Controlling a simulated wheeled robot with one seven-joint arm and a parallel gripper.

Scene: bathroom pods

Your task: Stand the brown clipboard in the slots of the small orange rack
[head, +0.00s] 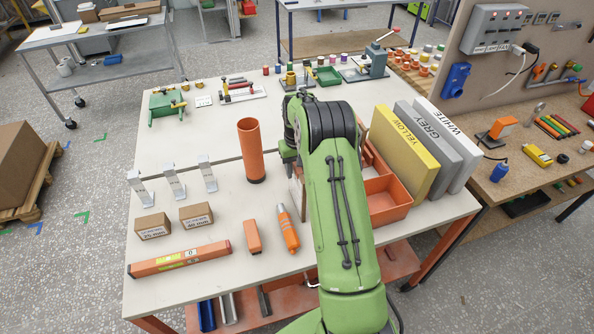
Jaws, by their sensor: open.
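My green arm covers the middle of the table, and its dark joint hides what lies behind it.
An orange tube (251,151) stands left of the arm. Yellow (405,150), grey (432,148) and white (458,150) slabs stand at the right. Metal brackets (174,178), small boxes (153,226), an orange bottle (288,229) and a level (180,259) occupy the front left.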

